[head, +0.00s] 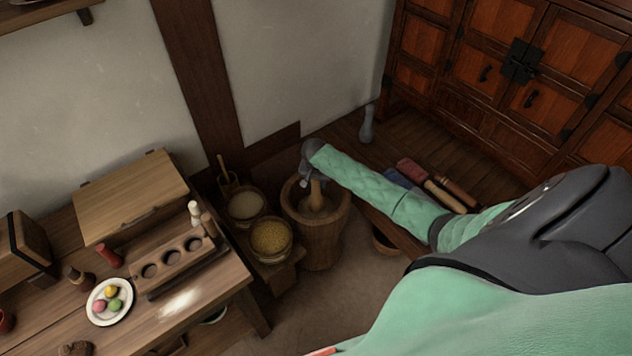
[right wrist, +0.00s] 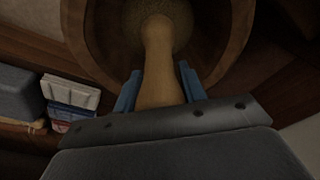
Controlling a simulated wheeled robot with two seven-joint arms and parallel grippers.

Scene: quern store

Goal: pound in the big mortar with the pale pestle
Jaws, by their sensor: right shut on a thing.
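The big mortar (head: 321,233) is a tall brown wooden vessel standing on the floor by the wall. The pale pestle (head: 315,193) is in its mouth, its lower end inside the bowl. My right gripper (head: 309,178) is above the mortar and shut on the pestle's upper part. In the right wrist view the pestle (right wrist: 159,55) runs from between the blue fingers (right wrist: 158,88) down into the mortar (right wrist: 238,40). The pestle's tip seems to be at or near the grain-coloured contents; contact is unclear. My left gripper is not seen.
Two tubs, one with pale meal (head: 245,206) and one with yellow grain (head: 271,239), stand close left of the mortar. A table (head: 215,290) with a plate of coloured balls (head: 109,302) is at left. Rollers or pestles (head: 438,192) lie under my right arm. A cabinet (head: 520,70) stands behind.

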